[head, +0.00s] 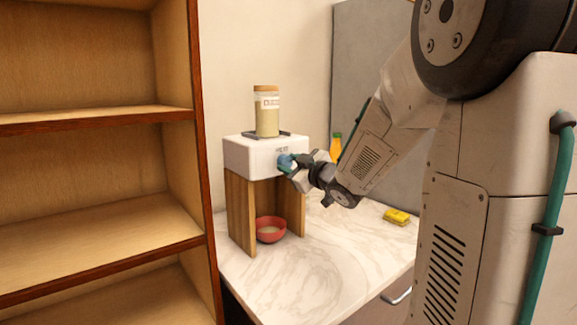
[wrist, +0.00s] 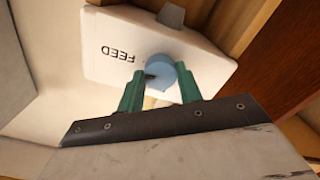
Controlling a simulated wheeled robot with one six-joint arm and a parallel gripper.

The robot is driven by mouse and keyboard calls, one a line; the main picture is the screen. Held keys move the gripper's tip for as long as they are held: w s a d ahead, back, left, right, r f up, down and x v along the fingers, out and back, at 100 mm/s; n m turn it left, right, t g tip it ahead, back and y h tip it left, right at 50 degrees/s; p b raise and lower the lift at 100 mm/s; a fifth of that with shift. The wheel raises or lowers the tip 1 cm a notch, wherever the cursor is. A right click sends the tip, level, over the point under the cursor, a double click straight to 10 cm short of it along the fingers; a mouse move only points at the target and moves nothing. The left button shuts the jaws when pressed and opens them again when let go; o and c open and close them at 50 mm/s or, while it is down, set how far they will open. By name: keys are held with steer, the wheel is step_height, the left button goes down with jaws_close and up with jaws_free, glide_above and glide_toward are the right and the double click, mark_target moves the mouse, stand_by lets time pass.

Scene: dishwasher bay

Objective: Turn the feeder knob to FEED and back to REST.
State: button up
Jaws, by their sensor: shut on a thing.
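The feeder (head: 250,157) is a white box on wooden side panels, standing on the counter. Its blue round knob (head: 284,160) is on the front face. My gripper (head: 291,164) reaches it from the right and is shut on the knob. In the wrist view the green fingertips (wrist: 160,82) sit on either side of the knob (wrist: 161,68). The word FEED shows upside down on the white face (wrist: 105,35), left of the knob. A dark mark shows on the knob's lower left. The REST label is not readable. My fingers partly cover the knob.
A lidded jar of grain (head: 267,112) stands on the feeder. A yellow sponge (head: 397,216) and an orange bottle (head: 336,148) are to the right. Wooden shelves (head: 100,245) stand at left. The front counter is clear.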

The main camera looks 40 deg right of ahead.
steer(key=n, duration=1)
steer(key=shift+n, duration=2.1)
steer(key=o, duration=1)
steer(key=s, duration=0.8)
steer(key=shift+d, duration=0.15)
